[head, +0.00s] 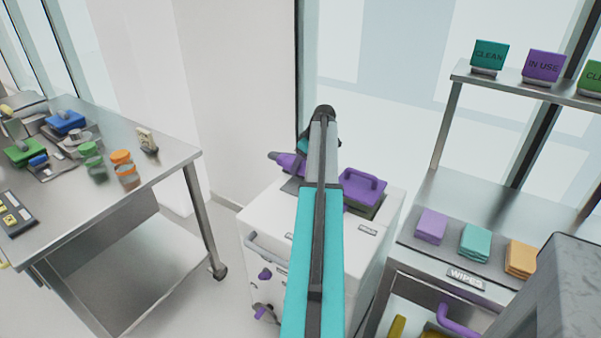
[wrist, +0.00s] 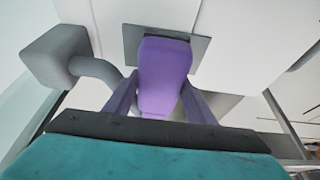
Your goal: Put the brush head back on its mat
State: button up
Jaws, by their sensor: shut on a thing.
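My gripper (wrist: 160,84) is shut on the purple brush head (wrist: 164,62), with one finger on each side of it in the wrist view. The brush head's far end overlaps a grey mat (wrist: 201,47) on a white surface. I cannot tell whether it touches the mat or is just above it. In the head view the brush head (head: 291,163) shows left of my arm, over the white cabinet top.
A purple handled block (head: 362,190) stands on the cabinet (head: 345,240), close right of my arm. A grey block with a curved bar (wrist: 60,57) is left in the wrist view. A steel table (head: 110,185) stands left, a wipes shelf (head: 415,245) right.

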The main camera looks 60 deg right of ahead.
aim_at(300, 173)
dwell(0.3)
jog(key=shift+f, duration=1.9)
jog(key=shift+f, duration=0.1)
jog(key=o, duration=1)
jog(key=shift+b+v, duration=0.6)
jog(key=shift+v, duration=5.5)
jog(key=shift+w, duration=0.1)
